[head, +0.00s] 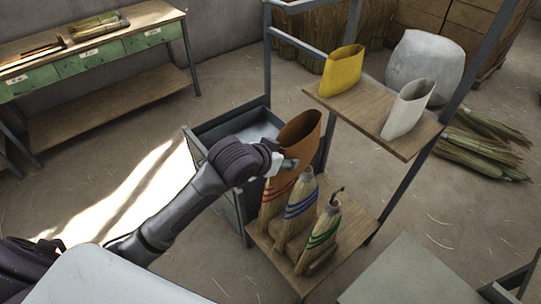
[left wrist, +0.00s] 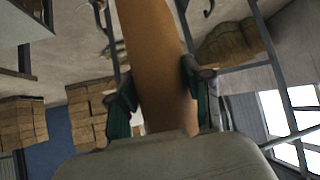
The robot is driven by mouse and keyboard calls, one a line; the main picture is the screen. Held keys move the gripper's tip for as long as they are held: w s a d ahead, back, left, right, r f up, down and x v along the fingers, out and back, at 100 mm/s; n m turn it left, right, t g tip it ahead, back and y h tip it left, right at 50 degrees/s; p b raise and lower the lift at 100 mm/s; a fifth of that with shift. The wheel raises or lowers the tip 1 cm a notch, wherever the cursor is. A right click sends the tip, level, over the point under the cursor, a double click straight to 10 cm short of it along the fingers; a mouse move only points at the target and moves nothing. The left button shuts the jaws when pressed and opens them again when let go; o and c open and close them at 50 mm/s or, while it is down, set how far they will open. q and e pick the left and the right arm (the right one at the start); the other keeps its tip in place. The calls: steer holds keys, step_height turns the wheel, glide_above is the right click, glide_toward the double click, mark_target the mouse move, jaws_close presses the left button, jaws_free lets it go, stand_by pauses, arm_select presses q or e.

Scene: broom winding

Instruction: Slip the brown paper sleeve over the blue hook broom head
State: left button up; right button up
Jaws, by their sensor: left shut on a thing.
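The brown paper sleeve (head: 299,132) is upright with its open rim up. My left gripper (head: 288,164) is shut on its side; in the left wrist view, the sleeve (left wrist: 155,60) stands between the two fingers (left wrist: 160,98). The blue-banded broom head (head: 300,203) stands on the lower wooden shelf, between a red-banded one (head: 273,199) and a green-banded one (head: 321,233). The sleeve is behind and above the red and blue ones, apart from the blue one's tip as far as I can see. Its lower end is partly hidden. My right gripper is not in view.
The upper shelf (head: 405,136) holds a yellow sleeve (head: 342,70) and a white sleeve (head: 407,108). A metal frame post (head: 400,185) rises beside the lower shelf (head: 350,247). A grey bin (head: 204,150) stands behind my arm. A grey tabletop (head: 405,275) is at lower right.

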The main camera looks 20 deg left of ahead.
arm_select(q)
steer(key=w+f+m+g+h+p, duration=0.1)
steer(key=w+f+m+h+p, duration=0.1)
steer(key=w+p, duration=0.5)
steer(key=w, duration=0.2)
steer(key=shift+w+d+f+m, duration=0.2)
steer(key=shift+w+d+m, duration=0.1)
steer(key=shift+w+d, duration=0.1)
step_height(320, 180, down, 7)
steer(key=b, duration=0.4)
steer(key=shift+f+b, duration=0.15)
steer(key=shift+b, duration=0.2)
stand_by(0.6)
steer(key=shift+s, duration=0.1)
steer(key=shift+f+b, duration=3.5)
steer(key=shift+f, duration=1)
